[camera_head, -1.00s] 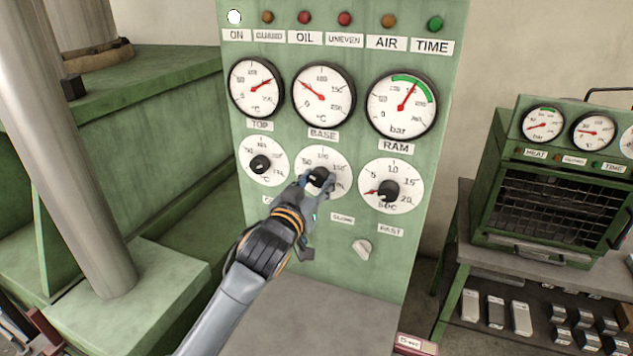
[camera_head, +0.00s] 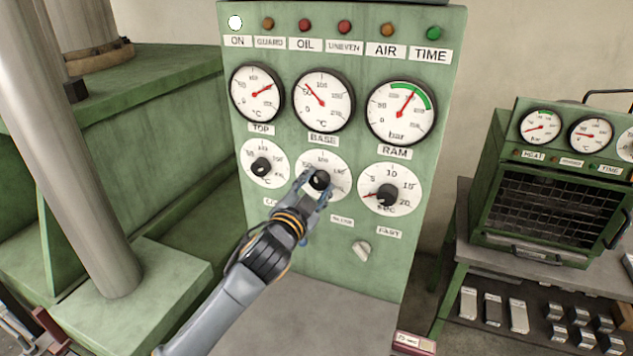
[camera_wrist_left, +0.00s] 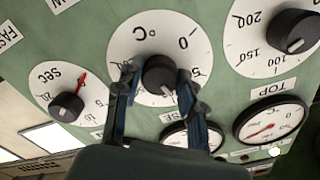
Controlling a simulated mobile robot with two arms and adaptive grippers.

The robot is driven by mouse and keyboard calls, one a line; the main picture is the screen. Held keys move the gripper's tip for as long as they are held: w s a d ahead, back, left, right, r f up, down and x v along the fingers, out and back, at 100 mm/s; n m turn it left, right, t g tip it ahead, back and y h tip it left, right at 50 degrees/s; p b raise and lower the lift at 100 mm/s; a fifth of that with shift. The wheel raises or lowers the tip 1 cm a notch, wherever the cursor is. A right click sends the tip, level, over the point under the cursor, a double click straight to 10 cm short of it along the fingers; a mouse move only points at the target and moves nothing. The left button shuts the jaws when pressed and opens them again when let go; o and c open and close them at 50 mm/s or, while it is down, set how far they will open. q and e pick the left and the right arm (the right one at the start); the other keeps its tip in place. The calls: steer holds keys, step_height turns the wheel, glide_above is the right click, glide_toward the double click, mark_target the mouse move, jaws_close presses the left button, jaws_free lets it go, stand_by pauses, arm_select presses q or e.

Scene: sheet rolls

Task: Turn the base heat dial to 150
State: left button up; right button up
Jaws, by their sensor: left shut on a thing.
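The base heat dial is the middle one in the row of three dials on the green panel, a white disc (camera_head: 341,168) with a black knob (camera_head: 320,180). It sits below the gauge labelled BASE (camera_head: 321,101), whose red needle points to the upper left, near 50. My left gripper (camera_head: 312,186) is shut on the black knob. In the left wrist view the two fingers (camera_wrist_left: 158,82) stand on either side of the knob (camera_wrist_left: 160,73). The fingers and knob hide part of the dial's scale, so its setting cannot be read. My right gripper is not in view.
The left dial (camera_head: 261,165) under TOP and the right seconds dial (camera_head: 387,195) flank the base dial closely. A small switch (camera_head: 362,250) sits below right. A green oven (camera_head: 555,190) stands on a bench to the right. A thick grey column (camera_head: 72,150) stands at left.

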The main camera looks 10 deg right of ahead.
arm_select(q)
steer(key=m+p, duration=0.1)
steer(key=m, duration=0.3)
steer(key=shift+r+m, duration=0.15)
steer(key=shift+m, duration=0.25)
steer(key=m+p, duration=0.1)
steer(key=m, duration=0.2)
steer(key=shift+m, duration=0.3)
steer(key=m+p, duration=0.2)
steer(key=m, duration=0.3)
steer(key=shift+m+p, duration=0.35)
steer(key=shift+m, duration=0.75)
steer(key=o, duration=1.2)
